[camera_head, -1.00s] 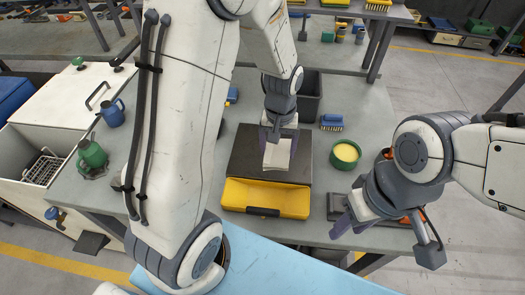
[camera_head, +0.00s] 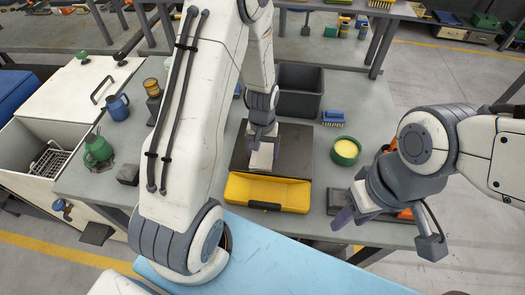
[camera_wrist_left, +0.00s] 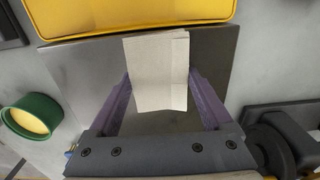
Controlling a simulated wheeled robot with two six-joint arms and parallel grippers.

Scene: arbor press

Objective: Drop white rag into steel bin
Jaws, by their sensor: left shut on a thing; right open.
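The white rag (camera_head: 262,158) hangs from my left gripper (camera_head: 262,140), over the left part of a dark flat board. In the left wrist view the rag (camera_wrist_left: 158,72) is a folded cream-white piece between the two purple fingers (camera_wrist_left: 160,100), which are shut on it. A dark grey open bin (camera_head: 298,103), the only one that looks like the steel bin, stands behind the board, to the right of and beyond my left gripper. Its near wall and rim show; its bottom is hard to see. My right gripper (camera_head: 345,208) is open and empty at the bench's front right.
A yellow tray (camera_head: 268,190) lies in front of the board (camera_head: 294,150). A green tub with yellow contents (camera_head: 345,151) and a blue brush (camera_head: 333,118) stand to the right.

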